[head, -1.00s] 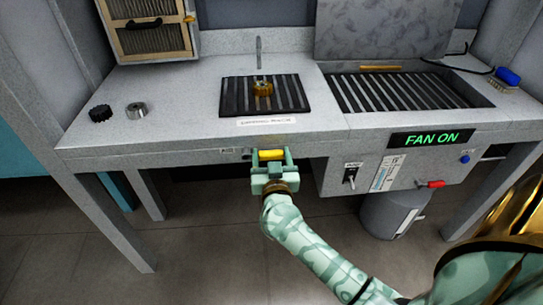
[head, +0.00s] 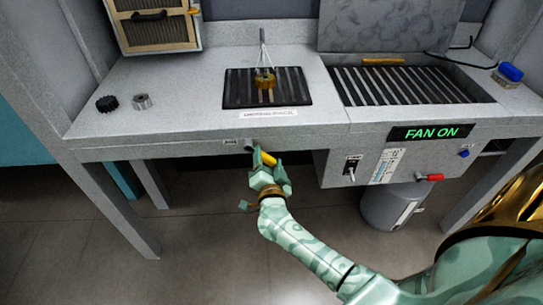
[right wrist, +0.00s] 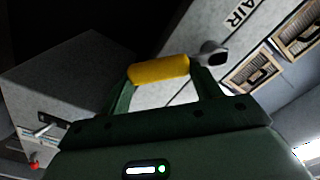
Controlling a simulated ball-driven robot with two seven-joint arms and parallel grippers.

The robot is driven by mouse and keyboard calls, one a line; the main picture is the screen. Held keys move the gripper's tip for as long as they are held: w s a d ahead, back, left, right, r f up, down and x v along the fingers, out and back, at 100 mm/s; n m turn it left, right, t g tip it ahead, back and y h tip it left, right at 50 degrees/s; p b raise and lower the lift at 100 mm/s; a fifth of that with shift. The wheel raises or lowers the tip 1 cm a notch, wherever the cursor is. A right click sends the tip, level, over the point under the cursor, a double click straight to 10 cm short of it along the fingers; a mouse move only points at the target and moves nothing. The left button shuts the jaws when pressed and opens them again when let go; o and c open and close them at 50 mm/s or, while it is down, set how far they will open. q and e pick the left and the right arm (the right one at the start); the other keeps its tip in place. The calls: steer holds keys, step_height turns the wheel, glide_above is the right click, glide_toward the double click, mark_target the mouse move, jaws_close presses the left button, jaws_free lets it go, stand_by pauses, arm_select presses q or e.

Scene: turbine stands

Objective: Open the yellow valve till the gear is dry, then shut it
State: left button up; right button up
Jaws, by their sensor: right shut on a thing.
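The yellow valve handle (head: 267,158) is under the bench's front edge and sits tilted in the head view. It also shows in the right wrist view (right wrist: 160,70), beside its grey stem. My right gripper (head: 270,169) is shut on the handle, with a finger at either end of it in the wrist view. The brass-coloured gear (head: 265,81) is on the dark slatted rack (head: 298,94). Thin pale streaks spread from the nozzle (head: 262,38) down to the gear. I cannot tell how wet the gear is. My left gripper is not in view.
A black knob-like part (head: 106,104) and a metal ring (head: 142,101) lie on the left of the bench. A slatted basin (head: 405,86) is at right, above a "FAN ON" panel (head: 433,133), a switch and a red handle (head: 430,178). A bin (head: 392,208) stands below.

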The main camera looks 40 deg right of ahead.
steer(key=f+m, duration=0.1)
steer(key=a+m, duration=0.1)
steer(key=m, duration=0.1)
steer(key=shift+w+a+f+m+b, duration=0.25)
steer(key=shift+w+f+m+b, duration=0.05)
steer(key=shift+w+f, duration=0.1)
steer(key=shift+w+a+f+m+b, duration=0.25)
steer(key=shift+a+m, duration=0.2)
steer(key=shift+m, duration=0.55)
steer(key=shift+w+a+f+m+b, duration=0.2)
steer(key=shift+a+m, duration=0.2)
steer(key=shift+m, duration=0.6)
steer(key=o, duration=1.4)
steer(key=shift+r, duration=0.1)
